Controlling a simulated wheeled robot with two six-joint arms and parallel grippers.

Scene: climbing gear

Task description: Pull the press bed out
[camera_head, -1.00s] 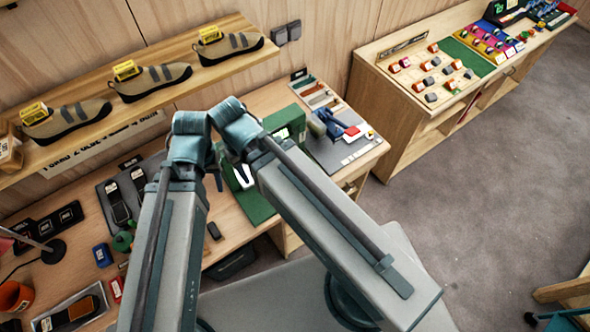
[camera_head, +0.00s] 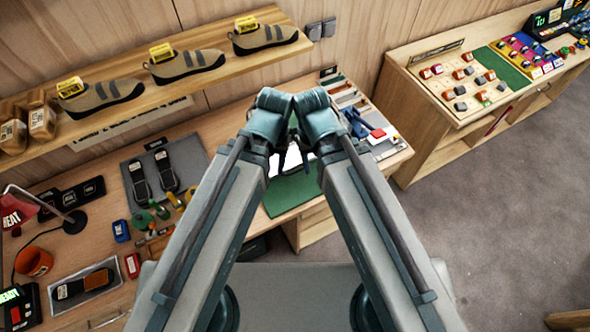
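The green press stands on the bench at the middle of the view, mostly hidden behind my two raised arms. Its flat green bed (camera_head: 290,191) shows between my forearms, toward the bench's front edge. A white piece (camera_head: 292,158) shows just above the bed; I cannot tell what it is. My left and right arms come together over the press, their wrist joints nearly touching. Both grippers are mostly hidden behind these links, so their fingers and any contact with the bed cannot be made out.
A shelf (camera_head: 190,80) with several shoes runs along the wall above the bench. A sorting cabinet (camera_head: 420,125) stands at the right. Grey floor (camera_head: 460,230) there is open.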

